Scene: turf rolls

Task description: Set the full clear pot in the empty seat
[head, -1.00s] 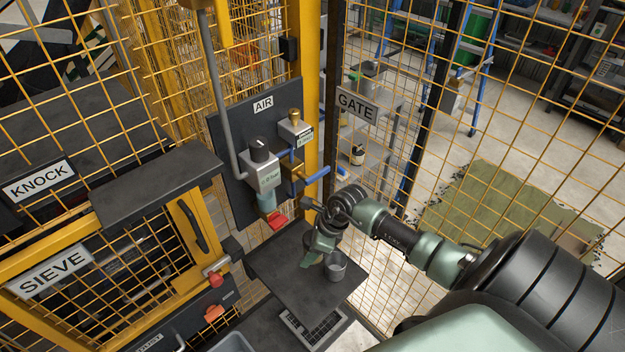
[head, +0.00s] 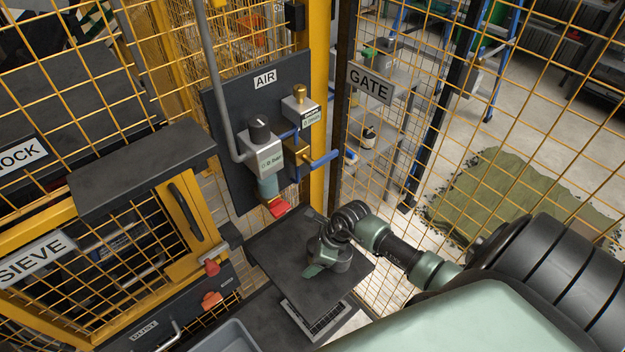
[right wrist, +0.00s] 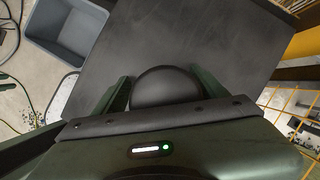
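A grey round pot (head: 344,260) stands on the dark shelf (head: 300,285) under the AIR panel. In the right wrist view it is a dark rounded shape (right wrist: 167,86) between my fingers; its contents do not show. My right gripper (head: 326,258) is down at the pot with one finger on each side. In the right wrist view (right wrist: 168,90) the fingers lie close to its sides; I cannot tell whether they touch. A tinted clear bowl (head: 267,187) hangs under the regulator, with a red piece (head: 277,207) below. I cannot identify an empty seat. My left gripper is out of view.
The AIR panel (head: 225,120) with a blue-handled valve (head: 322,160) stands behind the shelf. A sieve door with red knobs (head: 211,267) is left. A grey-blue bin (right wrist: 62,30) shows beside the shelf.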

